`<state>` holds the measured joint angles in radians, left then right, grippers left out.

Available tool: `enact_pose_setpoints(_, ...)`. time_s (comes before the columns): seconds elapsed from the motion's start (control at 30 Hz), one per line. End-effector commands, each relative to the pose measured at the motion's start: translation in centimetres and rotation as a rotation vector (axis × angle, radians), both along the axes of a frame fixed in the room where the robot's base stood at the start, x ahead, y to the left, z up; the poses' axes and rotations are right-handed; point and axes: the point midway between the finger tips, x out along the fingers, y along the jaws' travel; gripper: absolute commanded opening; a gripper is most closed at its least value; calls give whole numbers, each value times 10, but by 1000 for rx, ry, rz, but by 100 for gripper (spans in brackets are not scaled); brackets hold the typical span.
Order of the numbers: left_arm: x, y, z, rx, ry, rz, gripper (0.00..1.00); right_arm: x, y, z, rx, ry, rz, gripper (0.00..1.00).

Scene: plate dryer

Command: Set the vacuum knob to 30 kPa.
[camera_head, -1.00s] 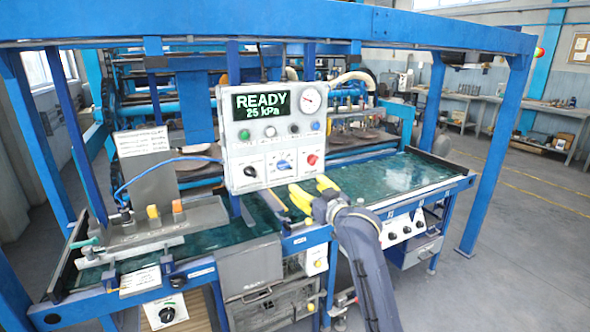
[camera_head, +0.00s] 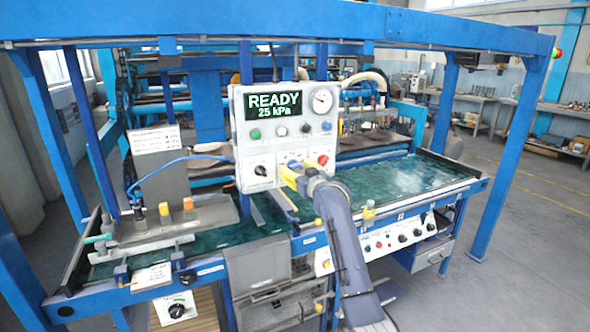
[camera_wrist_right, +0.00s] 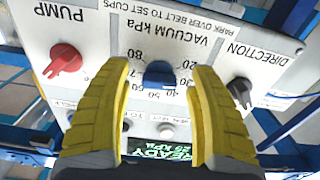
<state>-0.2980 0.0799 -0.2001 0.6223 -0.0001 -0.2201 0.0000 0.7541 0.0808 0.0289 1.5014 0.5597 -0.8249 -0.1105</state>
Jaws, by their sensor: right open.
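The grey-white control panel (camera_head: 286,137) stands over the green belt, and its display (camera_head: 274,106) reads READY and 25 kPa. The blue vacuum knob (camera_wrist_right: 160,74) sits at the middle of the panel's lower row, under printed scale numbers. In the head view it is mostly hidden behind my yellow fingers. My right gripper (camera_head: 290,173) is open at the panel's lower part. In the right wrist view its fingers (camera_wrist_right: 154,72) lie on either side of the blue knob, with gaps showing on both sides. Whether they touch the panel I cannot tell. My left gripper is out of view.
A red pump knob (camera_wrist_right: 66,61) and a black direction knob (camera_wrist_right: 239,92) flank the vacuum knob closely. A gauge (camera_head: 322,100) and small buttons sit above. The green belt (camera_head: 400,178) runs below. A blue frame surrounds the machine.

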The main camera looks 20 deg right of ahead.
Motion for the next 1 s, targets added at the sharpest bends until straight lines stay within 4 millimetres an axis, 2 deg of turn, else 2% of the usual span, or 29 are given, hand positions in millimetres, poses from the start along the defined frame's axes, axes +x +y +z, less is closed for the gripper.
enact_pose_setpoints(0.2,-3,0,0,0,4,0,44,10,2,0,0,-1,0,60)
enact_pose_setpoints(0.6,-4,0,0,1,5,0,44,12,2,0,0,0,0,59)
enact_pose_setpoints(1.0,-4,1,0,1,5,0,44,12,2,0,0,0,0,13)
